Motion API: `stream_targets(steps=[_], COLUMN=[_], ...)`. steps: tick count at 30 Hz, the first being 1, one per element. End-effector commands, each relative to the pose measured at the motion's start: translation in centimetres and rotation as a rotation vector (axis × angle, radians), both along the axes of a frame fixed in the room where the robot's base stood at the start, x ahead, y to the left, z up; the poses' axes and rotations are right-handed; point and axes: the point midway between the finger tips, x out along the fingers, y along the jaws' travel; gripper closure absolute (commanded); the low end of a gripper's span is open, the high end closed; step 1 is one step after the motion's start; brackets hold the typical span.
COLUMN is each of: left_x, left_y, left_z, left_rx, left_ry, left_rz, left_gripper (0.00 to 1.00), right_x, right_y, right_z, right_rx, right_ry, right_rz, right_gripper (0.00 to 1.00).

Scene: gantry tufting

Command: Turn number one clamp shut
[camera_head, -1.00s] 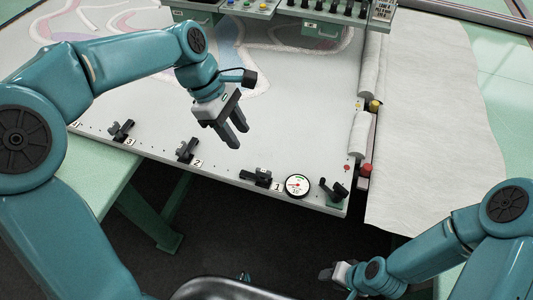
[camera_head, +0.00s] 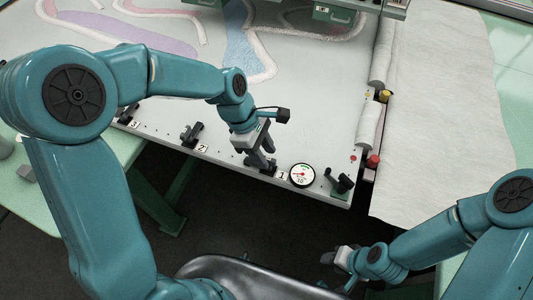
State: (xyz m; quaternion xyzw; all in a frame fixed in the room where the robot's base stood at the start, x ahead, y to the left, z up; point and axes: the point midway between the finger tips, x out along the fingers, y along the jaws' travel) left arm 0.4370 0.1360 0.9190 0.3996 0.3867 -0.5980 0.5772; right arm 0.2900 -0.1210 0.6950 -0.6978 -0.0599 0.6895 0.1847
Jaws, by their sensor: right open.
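The number one clamp (camera_head: 270,169) is a small black clamp on the front edge of the white frame, beside the label "1" (camera_head: 283,176). My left gripper (camera_head: 262,158) is right at this clamp, fingers pointing down, and hides much of it. I cannot tell whether the fingers touch its handle or whether they have closed on it. The clamp's lever position is also hidden. My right gripper (camera_head: 335,256) is open and empty, low at the right, away from the frame.
A round dial gauge (camera_head: 302,175) and a black crank-like part (camera_head: 341,182) stand just right of the clamp. Clamps two (camera_head: 191,134) and three (camera_head: 128,113) are to the left. A red knob (camera_head: 373,161) and a yellow knob (camera_head: 384,96) sit on the right edge.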

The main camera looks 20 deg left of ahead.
Motion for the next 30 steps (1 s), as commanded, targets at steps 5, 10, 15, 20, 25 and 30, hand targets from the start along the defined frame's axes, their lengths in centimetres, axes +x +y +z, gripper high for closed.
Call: stream_targets(steps=[5,10,15,20,25,30], left_x=[0.13,0.23,0.23,0.21,0.19,0.21], left_y=[-0.54,-0.59,-0.58,-0.56,-0.57,-0.58], left_z=[-1.28,-1.44,-1.41,-1.43,-1.44,-1.41], left_rx=[0.0,0.0,0.0,0.0,0.0,0.0], left_ry=[-0.001,-0.001,-0.002,-0.001,0.0,0.002], left_rz=[0.0,0.0,0.001,0.0,-0.005,-0.046], left_gripper=[0.61,0.61,0.8,1.0,1.0,1.0], right_x=[0.0,0.01,0.0,0.01,0.0,0.01], right_y=[0.01,0.0,0.0,0.0,0.01,0.0], right_z=[-0.02,-0.02,-0.02,-0.03,0.01,0.29], right_rx=[0.0,0.0,0.0,0.0,0.0,0.0], right_ry=[0.0,0.0,0.0,0.0,0.0,0.0], right_rz=[0.0,0.0,0.0,0.0,0.0,0.0], right_gripper=[0.57,0.57,0.57,0.57,0.57,0.57])
